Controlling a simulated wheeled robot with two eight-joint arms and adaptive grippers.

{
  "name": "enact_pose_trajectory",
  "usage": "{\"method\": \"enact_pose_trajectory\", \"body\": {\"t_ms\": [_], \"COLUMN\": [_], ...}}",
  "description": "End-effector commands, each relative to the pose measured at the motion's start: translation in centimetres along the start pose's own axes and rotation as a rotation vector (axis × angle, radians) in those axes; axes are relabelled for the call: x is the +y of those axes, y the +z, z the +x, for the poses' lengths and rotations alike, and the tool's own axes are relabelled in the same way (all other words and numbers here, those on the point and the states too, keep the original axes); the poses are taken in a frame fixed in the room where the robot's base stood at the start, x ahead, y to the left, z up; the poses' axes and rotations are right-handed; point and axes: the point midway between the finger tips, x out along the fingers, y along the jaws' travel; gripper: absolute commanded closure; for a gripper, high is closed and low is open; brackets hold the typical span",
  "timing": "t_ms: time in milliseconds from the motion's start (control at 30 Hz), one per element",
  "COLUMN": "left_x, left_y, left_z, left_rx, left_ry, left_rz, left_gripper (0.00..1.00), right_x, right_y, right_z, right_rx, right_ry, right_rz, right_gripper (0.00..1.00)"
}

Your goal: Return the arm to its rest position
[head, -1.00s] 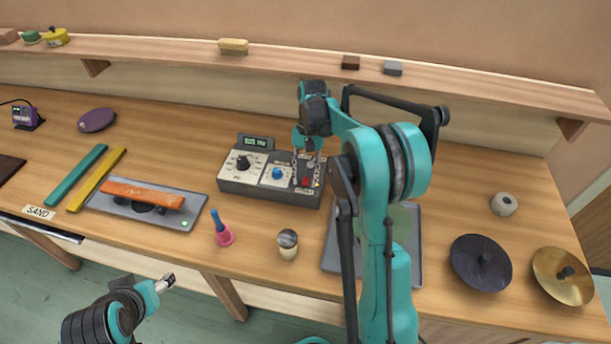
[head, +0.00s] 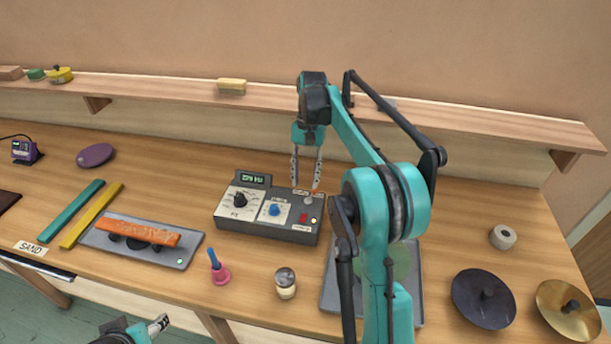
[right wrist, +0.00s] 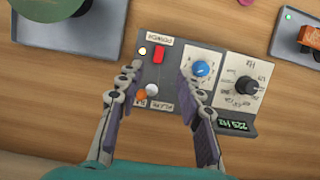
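My right gripper (head: 306,186) is open and empty, raised above the grey control box (head: 232,225) and pointing down. In the right wrist view its two fingers (right wrist: 162,64) are spread apart over the box, with nothing between them. The box has a black knob (head: 239,199), a blue knob (head: 274,209), a red switch (head: 304,217) and a lit green display (head: 252,178). A small light (right wrist: 142,51) glows beside the switch in the wrist view. My left gripper (head: 160,323) is low at the bottom edge, clear of the table; its finger opening is too small to judge.
A wooden shelf (head: 170,94) runs behind the workbench. A pink stand (head: 221,275) and a round-topped jar (head: 285,283) stand in front of the box. A grey tray (head: 329,293) is partly behind my right arm. Two cymbals (head: 483,299) (head: 568,309) lie at right.

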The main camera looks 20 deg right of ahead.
Motion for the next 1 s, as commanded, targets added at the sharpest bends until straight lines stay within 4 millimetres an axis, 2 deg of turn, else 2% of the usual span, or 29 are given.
{"method": "enact_pose_trajectory", "body": {"t_ms": [533, 633, 767, 1000], "left_x": [0.0, 0.0, 0.0, 0.0], "left_y": [0.0, 0.0, 0.1, 0.3], "left_z": [0.0, 0.0, 0.1, 0.3], "left_rx": [0.000, 0.000, 0.000, 0.000], "left_ry": [0.000, 0.000, 0.000, 0.000], "left_rz": [0.000, 0.000, 0.000, 0.000], "left_gripper": [0.42, 0.42, 0.42, 0.42], "right_x": [0.0, -0.1, -0.2, 0.3], "right_y": [0.0, 0.5, 2.7, 9.3], "right_z": [-0.4, -0.5, -0.8, 0.2], "right_rx": [0.000, 0.014, 0.081, 0.311], "right_ry": [0.000, -0.002, -0.015, -0.051], "right_rz": [-0.001, -0.011, -0.059, -0.224], "right_gripper": [0.64, 0.64, 0.64, 0.64]}}
